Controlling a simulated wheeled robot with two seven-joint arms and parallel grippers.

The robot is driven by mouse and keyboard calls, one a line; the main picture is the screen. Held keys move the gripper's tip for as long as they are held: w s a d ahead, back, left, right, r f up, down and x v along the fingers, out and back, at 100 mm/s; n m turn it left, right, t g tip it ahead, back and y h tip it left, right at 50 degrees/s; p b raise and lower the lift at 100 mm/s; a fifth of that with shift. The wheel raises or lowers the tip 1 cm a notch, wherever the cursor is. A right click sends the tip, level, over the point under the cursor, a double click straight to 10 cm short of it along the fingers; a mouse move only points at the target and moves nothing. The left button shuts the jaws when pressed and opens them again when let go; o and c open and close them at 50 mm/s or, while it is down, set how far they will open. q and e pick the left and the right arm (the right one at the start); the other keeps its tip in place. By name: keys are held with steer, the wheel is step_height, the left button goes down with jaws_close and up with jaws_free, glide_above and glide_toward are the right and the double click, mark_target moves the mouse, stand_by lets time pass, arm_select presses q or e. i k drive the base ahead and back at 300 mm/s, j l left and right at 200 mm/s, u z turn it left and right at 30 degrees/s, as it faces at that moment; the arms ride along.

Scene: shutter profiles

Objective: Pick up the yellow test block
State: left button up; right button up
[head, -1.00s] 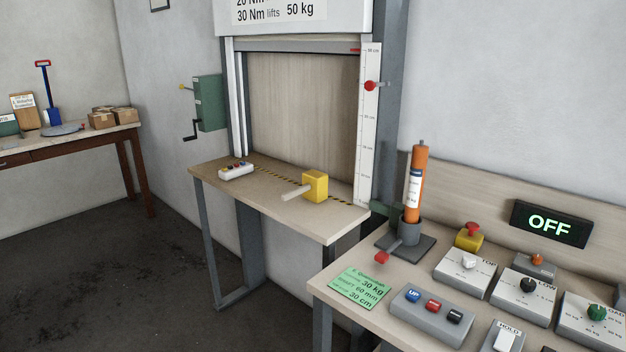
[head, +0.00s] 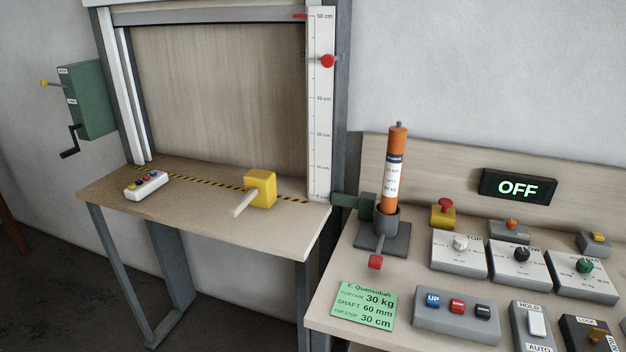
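The yellow test block (head: 262,187) sits on the small wooden table (head: 215,227) under the shutter frame. It is a yellow cube with a pale handle (head: 244,203) sticking out toward the front left. The block stands near a yellow and black striped line on the table. Neither of my grippers shows in the head view.
A white button box (head: 146,185) lies on the table left of the block. A red marker (head: 327,61) sits on the vertical scale. The right bench holds an orange cylinder (head: 397,170) in a grey stand, a green card (head: 366,306) and several control boxes. The table's front is clear.

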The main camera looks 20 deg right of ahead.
mark_target(260, 186)
steer(key=i+j+z, duration=0.3)
steer(key=z, duration=0.2)
steer(key=i+j+z, duration=0.3)
steer(key=j+z, duration=0.2)
steer(key=i+j+z, duration=0.2)
steer(key=j+z, duration=0.3)
